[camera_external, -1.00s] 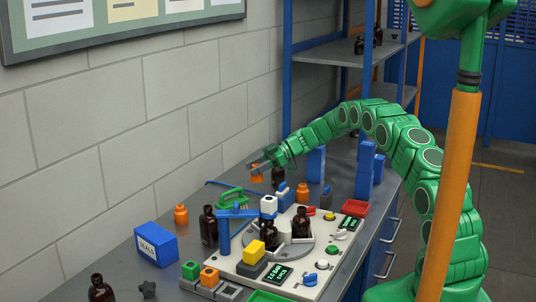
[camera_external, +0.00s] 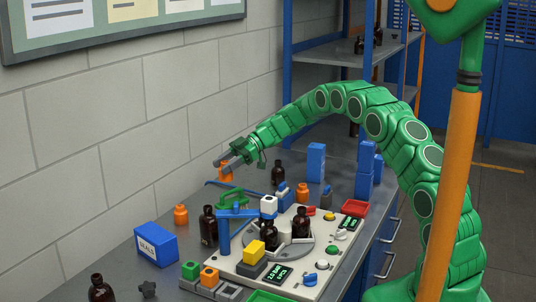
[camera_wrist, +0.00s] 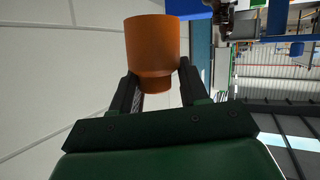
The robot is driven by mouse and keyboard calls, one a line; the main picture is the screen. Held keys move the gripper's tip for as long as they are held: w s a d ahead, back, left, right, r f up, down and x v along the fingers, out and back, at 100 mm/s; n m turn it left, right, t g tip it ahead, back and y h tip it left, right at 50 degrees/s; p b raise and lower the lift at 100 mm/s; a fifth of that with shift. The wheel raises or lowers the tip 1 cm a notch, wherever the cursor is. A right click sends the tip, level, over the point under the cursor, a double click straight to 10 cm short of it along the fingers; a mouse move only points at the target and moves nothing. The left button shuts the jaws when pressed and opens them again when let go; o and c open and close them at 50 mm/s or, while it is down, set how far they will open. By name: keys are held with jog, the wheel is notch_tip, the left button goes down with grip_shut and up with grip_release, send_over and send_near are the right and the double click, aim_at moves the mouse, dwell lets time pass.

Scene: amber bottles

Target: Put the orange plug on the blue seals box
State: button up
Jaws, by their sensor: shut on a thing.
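My gripper (camera_external: 227,160) is shut on the orange plug (camera_external: 225,173) and holds it above the bench, near the wall. In the wrist view the orange plug (camera_wrist: 153,48) sits between the two dark fingers, its wider part pointing away from the gripper. The blue seals box (camera_external: 157,244) stands on the bench at the lower left, marked SEALS on its front. Its top looks bare. My gripper is up and to the right of the box, apart from it.
A brown bottle (camera_external: 208,226) and an orange piece (camera_external: 181,215) stand right of the box. A machine panel (camera_external: 270,262) with a blue post (camera_external: 223,236), bottles and coloured blocks fills the bench middle. Another bottle (camera_external: 101,289) and a dark knob (camera_external: 148,289) stand in front.

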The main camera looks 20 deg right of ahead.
jog(key=s+a+r+n+g+h, duration=0.1)
jog(key=s+a+r+n+g, duration=0.1)
jog(key=s+a, duration=0.5)
jog(key=s+a+r+n+g+h, duration=0.1)
jog(key=s+a+r+n, duration=0.15)
jog(key=s, duration=0.75)
jog(key=s+a+r+n+g+h, duration=0.1)
jog(key=s+a+r+g, duration=0.15)
jog(key=s+a, duration=0.45)
send_over(155, 233)
jog(key=shift+w+f, duration=0.15)
jog(key=shift+f, duration=6.2)
jog(key=shift+f, duration=0.1)
jog(key=o, duration=1.1)
